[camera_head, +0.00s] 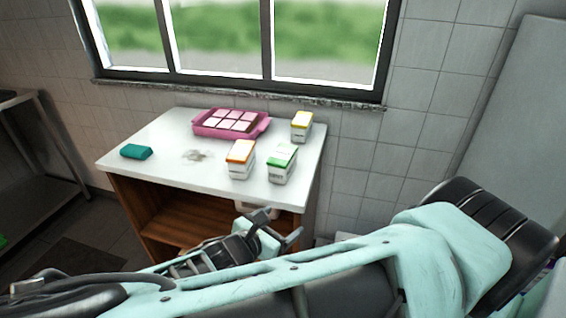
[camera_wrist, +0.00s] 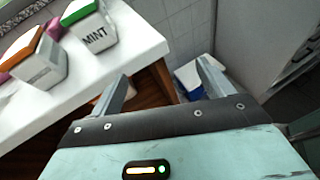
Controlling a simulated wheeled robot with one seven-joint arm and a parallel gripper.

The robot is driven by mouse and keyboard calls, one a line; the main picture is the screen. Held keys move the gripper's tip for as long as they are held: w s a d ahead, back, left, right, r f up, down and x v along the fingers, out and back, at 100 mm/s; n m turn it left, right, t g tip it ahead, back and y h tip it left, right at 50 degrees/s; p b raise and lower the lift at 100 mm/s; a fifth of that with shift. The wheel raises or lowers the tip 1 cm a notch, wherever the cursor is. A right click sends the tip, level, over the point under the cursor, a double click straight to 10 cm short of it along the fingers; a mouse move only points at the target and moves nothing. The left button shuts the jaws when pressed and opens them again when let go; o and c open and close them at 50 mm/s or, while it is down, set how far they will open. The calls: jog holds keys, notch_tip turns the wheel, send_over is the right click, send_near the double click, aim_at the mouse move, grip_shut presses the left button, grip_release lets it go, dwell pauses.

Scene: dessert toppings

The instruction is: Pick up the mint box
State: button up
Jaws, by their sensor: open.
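The mint box is a white carton with a green top, standing upright at the front right of the white table in the head view (camera_head: 282,165). In the wrist view the mint box (camera_wrist: 97,37) is at the upper left, with the word MINT readable on its side. My gripper (camera_head: 278,226) is below and in front of the table edge, apart from the box. In the wrist view my gripper (camera_wrist: 165,83) has its two fingers spread, with nothing between them.
An orange-topped carton (camera_head: 241,160) stands close to the left of the mint box. A yellow-topped carton (camera_head: 301,127) is behind it. A pink tray (camera_head: 200,131) of white squares and a teal block (camera_head: 136,152) are on the white table (camera_head: 175,175). A window is behind.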

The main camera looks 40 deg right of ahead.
aim_at(275, 168)
jog(key=w+a+r+n+t+h, duration=0.1)
jog(key=w+a+r+n+t, duration=0.1)
jog(key=w+r+n+t, duration=0.3)
jog(key=shift+m+t, duration=0.3)
jog(key=shift+m, duration=0.2)
jog(key=p+x, duration=0.1)
jog(key=x, duration=0.5)
jog(key=p+x, duration=0.2)
jog(key=x, duration=0.4)
jog(key=shift+w+a+r, duration=0.1)
jog(key=shift+w+r, duration=0.1)
jog(key=shift+w, duration=0.25)
jog(key=p+x, duration=0.2)
jog(key=x, duration=0.2)
jog(key=shift+w+d+r, duration=0.1)
jog(key=shift+d, duration=0.35)
jog(key=shift+w+d, duration=0.2)
jog(key=shift+d, duration=0.05)
jog(key=shift+c, duration=0.3)
jog(key=c, duration=1.2)
